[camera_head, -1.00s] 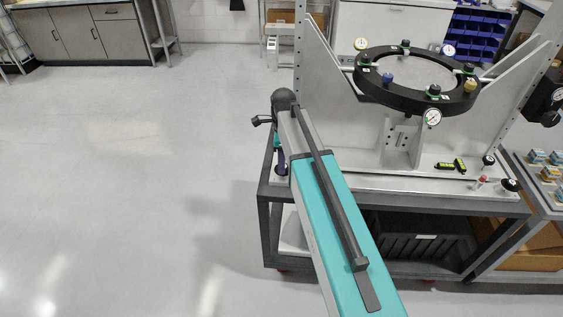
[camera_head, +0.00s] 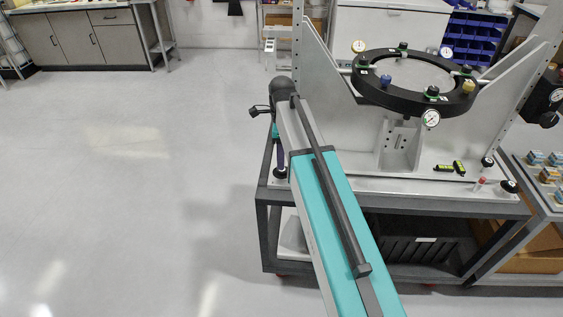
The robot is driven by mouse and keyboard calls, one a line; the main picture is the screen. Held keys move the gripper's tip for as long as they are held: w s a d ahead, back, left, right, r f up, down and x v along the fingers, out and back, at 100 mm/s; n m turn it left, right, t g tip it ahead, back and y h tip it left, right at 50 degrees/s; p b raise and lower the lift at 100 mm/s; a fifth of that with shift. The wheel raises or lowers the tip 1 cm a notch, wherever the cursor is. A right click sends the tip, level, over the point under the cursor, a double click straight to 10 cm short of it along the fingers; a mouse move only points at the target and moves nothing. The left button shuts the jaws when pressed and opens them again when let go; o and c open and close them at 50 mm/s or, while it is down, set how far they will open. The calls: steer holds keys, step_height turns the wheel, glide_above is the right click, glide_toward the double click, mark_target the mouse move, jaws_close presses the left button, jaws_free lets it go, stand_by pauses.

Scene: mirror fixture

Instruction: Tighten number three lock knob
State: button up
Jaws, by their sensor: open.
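The mirror fixture's black ring (camera_head: 400,102) sits on a grey upright frame on the cart. A blue knob (camera_head: 386,80) and a yellow knob (camera_head: 468,86) are also on the ring. Their numbers are too small to read, so I cannot tell which is number three. My gripper (camera_head: 256,111) is open, small in view at the far end of my arm, left of the fixture and apart from the ring.
Dial gauges (camera_head: 431,118) stick out around the ring. A yellow-black level (camera_head: 450,168) and black knobs (camera_head: 508,186) are on the cart top (camera_head: 400,188). A side table with small boxes (camera_head: 548,174) stands right. The floor at left is clear.

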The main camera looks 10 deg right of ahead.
step_height(320, 180, up, 9)
steer(key=b, duration=0.1)
steer(key=shift+b, duration=0.3)
stand_by(0.6)
